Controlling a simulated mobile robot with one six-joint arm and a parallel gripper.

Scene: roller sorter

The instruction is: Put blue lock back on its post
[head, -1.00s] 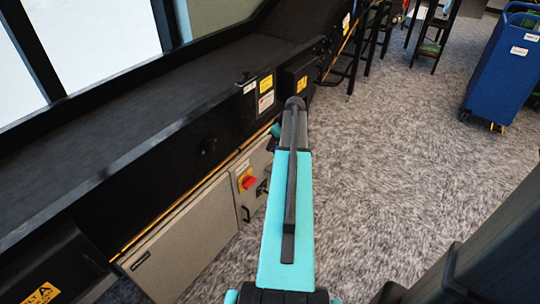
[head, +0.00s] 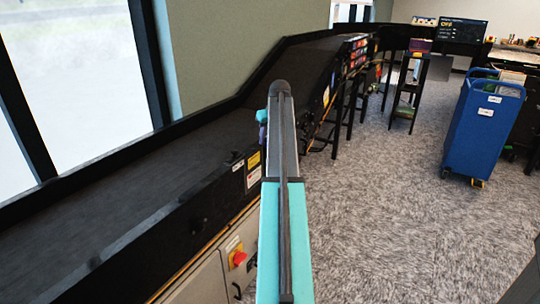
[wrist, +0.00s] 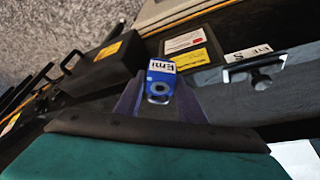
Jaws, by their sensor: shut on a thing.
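The blue lock (wrist: 158,88), with a white name label, sits between the fingers of my gripper (wrist: 157,98) in the wrist view. My gripper is shut on it. In the head view my arm hides most of the gripper, and the lock cannot be made out. A small metal post with a crossbar (wrist: 256,66) stands to the right of the lock in the wrist view, by a white lettered label. The lock is apart from it. In the head view that spot lies on the conveyor's side rail, left of my arm.
The conveyor (head: 125,190) runs along the left, with yellow and white stickers (head: 254,168) on its side. A red switch (head: 238,258) is on the cabinet below. A blue cart (head: 482,125) stands at right. The carpet (head: 385,220) between is clear.

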